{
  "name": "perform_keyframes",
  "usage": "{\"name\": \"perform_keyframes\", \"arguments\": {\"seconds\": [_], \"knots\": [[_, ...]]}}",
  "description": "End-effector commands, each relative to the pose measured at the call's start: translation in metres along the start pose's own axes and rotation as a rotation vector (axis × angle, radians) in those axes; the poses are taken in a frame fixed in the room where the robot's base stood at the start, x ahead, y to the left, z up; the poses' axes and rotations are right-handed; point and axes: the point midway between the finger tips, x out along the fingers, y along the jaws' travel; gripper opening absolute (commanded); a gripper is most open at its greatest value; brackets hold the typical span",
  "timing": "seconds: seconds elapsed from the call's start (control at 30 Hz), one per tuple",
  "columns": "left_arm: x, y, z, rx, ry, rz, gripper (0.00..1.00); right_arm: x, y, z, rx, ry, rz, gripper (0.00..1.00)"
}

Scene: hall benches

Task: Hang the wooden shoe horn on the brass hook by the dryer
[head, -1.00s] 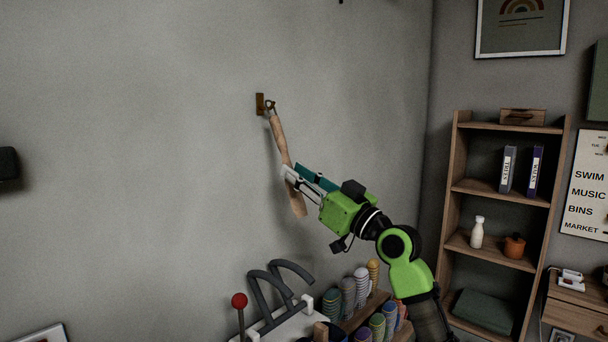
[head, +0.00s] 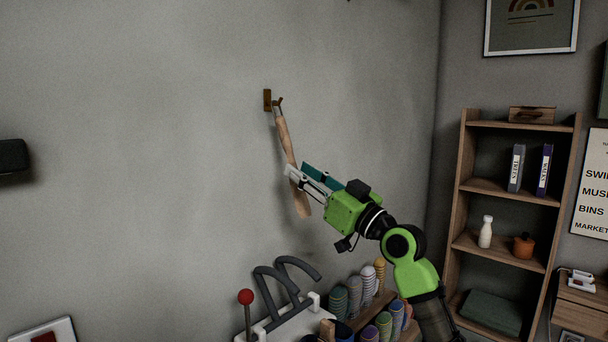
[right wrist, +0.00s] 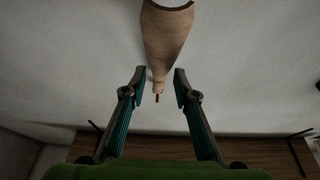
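The wooden shoe horn (head: 287,142) is against the wall, long and slightly tilted, its upper end at the brass hook (head: 267,100). A short grey loop at its top meets the hook's prong; whether it is round the prong is too small to tell. My right gripper (head: 297,178) is at the horn's lower half. In the right wrist view, the fingers (right wrist: 160,78) stand apart on either side of the horn (right wrist: 166,35), with gaps showing. The dryer, with grey curved tubes on a white base (head: 283,325), stands below. My left gripper is out of view.
A red-knobbed lever (head: 246,297) stands beside the dryer. Several rolled striped socks (head: 367,283) sit to its right, under my right arm. A wooden shelf (head: 500,190) stands in the right corner. The wall around the hook is clear.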

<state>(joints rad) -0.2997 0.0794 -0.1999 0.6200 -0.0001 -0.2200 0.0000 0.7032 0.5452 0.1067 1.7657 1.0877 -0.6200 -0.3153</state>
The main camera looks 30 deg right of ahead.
Motion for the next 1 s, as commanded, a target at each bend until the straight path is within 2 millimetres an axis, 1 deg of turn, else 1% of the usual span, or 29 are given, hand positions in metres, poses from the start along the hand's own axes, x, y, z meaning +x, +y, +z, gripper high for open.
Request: {"name": "perform_keyframes", "arguments": {"seconds": [0.33, 0.47, 0.57, 0.8, 1.0], "knots": [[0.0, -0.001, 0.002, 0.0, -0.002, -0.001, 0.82, 0.0, 0.0, 0.0, 0.0, -0.001, 0.0, 0.41], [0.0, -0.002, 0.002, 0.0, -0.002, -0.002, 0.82, -0.006, 0.001, 0.001, -0.001, -0.001, 0.001, 0.41], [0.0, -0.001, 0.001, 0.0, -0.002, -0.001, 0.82, -0.019, 0.001, 0.002, -0.003, -0.002, 0.002, 0.41], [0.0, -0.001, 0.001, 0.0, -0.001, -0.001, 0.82, -0.066, 0.0, 0.002, -0.004, -0.006, 0.0, 0.41], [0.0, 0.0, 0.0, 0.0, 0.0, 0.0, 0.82, -0.098, 0.0, 0.002, 0.0, -0.004, 0.001, 0.41]]}}
